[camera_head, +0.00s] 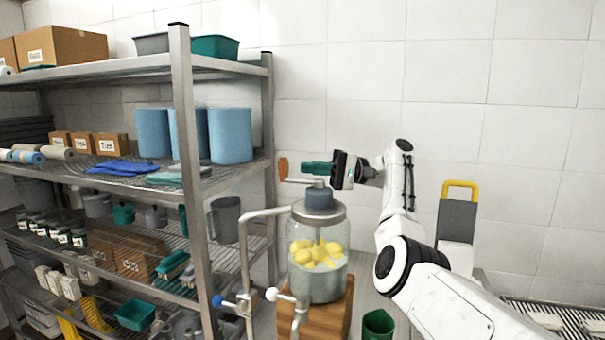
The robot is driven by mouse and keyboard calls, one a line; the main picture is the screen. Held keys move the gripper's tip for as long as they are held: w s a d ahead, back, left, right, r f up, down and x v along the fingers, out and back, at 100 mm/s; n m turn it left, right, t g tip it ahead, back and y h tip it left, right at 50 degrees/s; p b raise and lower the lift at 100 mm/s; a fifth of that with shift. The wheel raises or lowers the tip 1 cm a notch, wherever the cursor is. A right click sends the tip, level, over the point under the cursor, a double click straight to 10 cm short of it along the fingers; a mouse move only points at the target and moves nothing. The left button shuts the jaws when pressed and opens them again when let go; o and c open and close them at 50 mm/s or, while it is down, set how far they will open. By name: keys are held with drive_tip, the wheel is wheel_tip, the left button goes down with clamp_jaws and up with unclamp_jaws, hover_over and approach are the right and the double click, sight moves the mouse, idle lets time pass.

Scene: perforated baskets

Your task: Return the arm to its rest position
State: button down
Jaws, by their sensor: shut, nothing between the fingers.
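My arm (408,240) reaches in from the lower right, bends upward, and turns left at the wrist. My gripper (306,168) has teal fingers pointing left. It is shut and empty. It is in front of the tiled wall and just above the dark blue cap (319,196) of a glass jar (322,282) with yellow fruit inside. I cannot tell whether there is a small gap between the gripper and the cap.
A metal shelf rack (190,130) with boxes, blue rolls and bins fills the left. A metal pipe (246,255) rises beside the jar. A green bin (378,324) stands low. The upper right wall area is clear.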

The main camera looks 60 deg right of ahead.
drive_tip(key=shift+b+v, duration=0.4)
drive_tip(key=shift+v, duration=2)
drive_tip(key=shift+r, duration=0.1)
